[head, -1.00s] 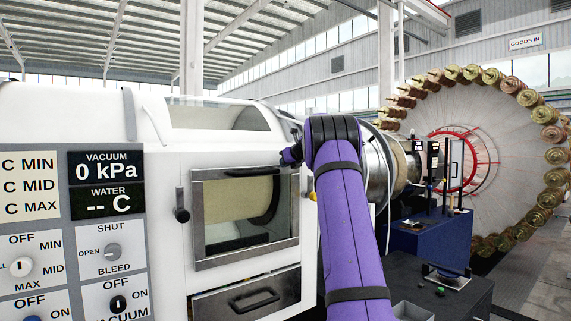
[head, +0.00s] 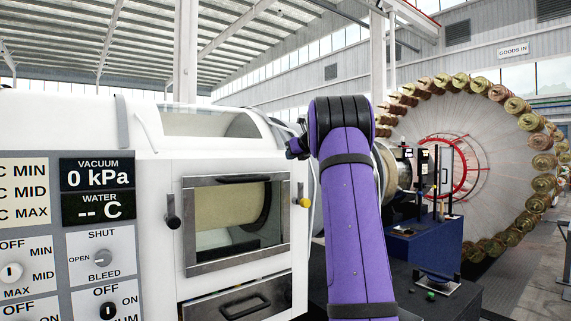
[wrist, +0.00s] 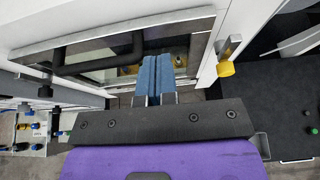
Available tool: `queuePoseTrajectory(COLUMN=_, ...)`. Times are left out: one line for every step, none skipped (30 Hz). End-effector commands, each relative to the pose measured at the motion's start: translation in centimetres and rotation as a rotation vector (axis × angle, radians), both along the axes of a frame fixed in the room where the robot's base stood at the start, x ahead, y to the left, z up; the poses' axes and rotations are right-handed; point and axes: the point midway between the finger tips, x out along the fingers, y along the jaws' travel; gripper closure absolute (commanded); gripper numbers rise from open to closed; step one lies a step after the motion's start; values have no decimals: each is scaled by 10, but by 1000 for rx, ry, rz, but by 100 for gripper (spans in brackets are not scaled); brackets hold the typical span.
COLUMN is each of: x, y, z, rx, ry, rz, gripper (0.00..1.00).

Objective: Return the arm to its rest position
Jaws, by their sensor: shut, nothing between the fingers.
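My purple arm (head: 352,215) rises in front of the white machine in the head view and bends at a dark joint near the machine's right side. My gripper (wrist: 158,60) shows in the wrist view as two blue fingers held together, with nothing between them. The fingers lie in front of the machine's framed window door, close to its dark handle (wrist: 100,52). I cannot tell whether they touch the door. The gripper is hidden in the head view.
The white machine (head: 225,150) has a metal-framed window (head: 235,220), a drawer (head: 245,300) below and a control panel (head: 70,235) at left. A yellow-tipped knob (wrist: 226,68) sticks out beside the door. A large spool wheel (head: 485,130) stands behind at right.

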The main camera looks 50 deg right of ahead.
Motion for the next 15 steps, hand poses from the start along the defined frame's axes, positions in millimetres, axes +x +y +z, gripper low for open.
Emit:
queuePoseTrajectory(x=-4, y=1, z=4, rx=-2, ry=-1, rz=-1, gripper=100)
queuePoseTrajectory(x=-5, y=1, z=6, rx=-1, ry=-1, rz=0, gripper=100)
queuePoseTrajectory(x=-6, y=2, z=7, rx=0, ry=0, rz=0, gripper=100)
queuePoseTrajectory(x=-7, y=2, z=8, rx=0, ry=0, rz=0, gripper=100)
queuePoseTrajectory(x=-8, y=2, z=8, rx=0, ry=0, rz=1, gripper=100)
queuePoseTrajectory(x=-8, y=2, z=9, rx=0, ry=0, rz=1, gripper=100)
queuePoseTrajectory(x=-9, y=2, z=9, rx=1, ry=1, rz=1, gripper=100)
queuePoseTrajectory(x=-9, y=2, z=9, rx=1, ry=1, rz=1, gripper=100)
queuePoseTrajectory(x=-9, y=2, z=9, rx=2, ry=1, rz=1, gripper=100)
queuePoseTrajectory(x=-9, y=2, z=9, rx=1, ry=1, rz=1, gripper=100)
queuePoseTrajectory(x=-9, y=2, z=9, rx=1, ry=1, rz=1, gripper=100)
queuePoseTrajectory(x=-9, y=3, z=9, rx=0, ry=1, rz=1, gripper=100)
queuePoseTrajectory(x=-9, y=4, z=9, rx=-3, ry=2, rz=3, gripper=100)
queuePoseTrajectory(x=-8, y=7, z=10, rx=-8, ry=5, rz=9, gripper=100)
queuePoseTrajectory(x=-8, y=13, z=11, rx=-22, ry=12, rz=22, gripper=100)
